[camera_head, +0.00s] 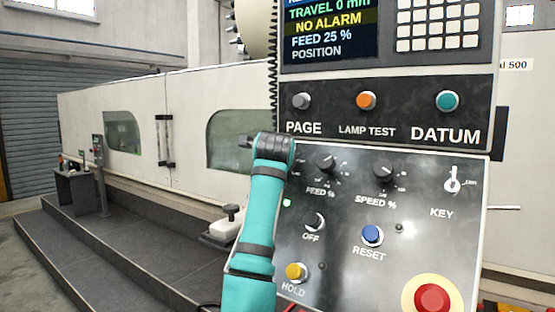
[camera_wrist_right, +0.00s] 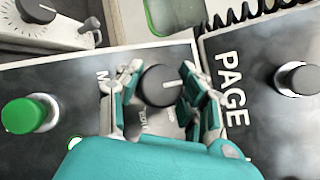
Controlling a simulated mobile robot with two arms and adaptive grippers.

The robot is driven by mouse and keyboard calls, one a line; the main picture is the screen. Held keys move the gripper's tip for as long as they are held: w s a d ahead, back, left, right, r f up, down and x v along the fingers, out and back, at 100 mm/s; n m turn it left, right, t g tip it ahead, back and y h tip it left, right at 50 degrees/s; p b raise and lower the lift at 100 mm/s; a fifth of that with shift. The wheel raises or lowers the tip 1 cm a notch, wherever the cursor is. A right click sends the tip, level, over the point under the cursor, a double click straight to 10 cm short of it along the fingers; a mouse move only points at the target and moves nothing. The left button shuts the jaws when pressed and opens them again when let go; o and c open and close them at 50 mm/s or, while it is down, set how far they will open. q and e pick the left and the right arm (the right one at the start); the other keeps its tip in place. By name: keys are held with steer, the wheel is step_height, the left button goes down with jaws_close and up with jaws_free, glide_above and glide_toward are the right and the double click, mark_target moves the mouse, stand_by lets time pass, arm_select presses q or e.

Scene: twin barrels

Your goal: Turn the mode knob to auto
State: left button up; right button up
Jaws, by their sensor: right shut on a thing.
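The mode knob (camera_wrist_right: 160,86) is a black dial with a white pointer line in the right wrist view. The line points right in that picture, towards the PAGE label. Only the M of the knob's label shows clearly; small position marks beside it are partly covered and unreadable. My right gripper (camera_wrist_right: 160,80) has its fingers on both sides of the knob and is shut on it. In the head view my teal right arm covers the knob, and the fingertips are not clear there. My left gripper is not in view.
The FEED knob (camera_head: 325,164) and SPEED knob (camera_head: 384,171) sit close right of my arm. Also near are the OFF switch (camera_head: 315,222), yellow HOLD button (camera_head: 296,271), blue RESET button (camera_head: 372,235) and red stop button (camera_head: 432,297). A green button (camera_wrist_right: 28,114) shows in the wrist view.

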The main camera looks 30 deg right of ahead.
steer(key=o, duration=1.2)
steer(key=shift+d, duration=0.1)
steer(key=v, duration=1.2)
steer(key=shift+f, duration=0.1)
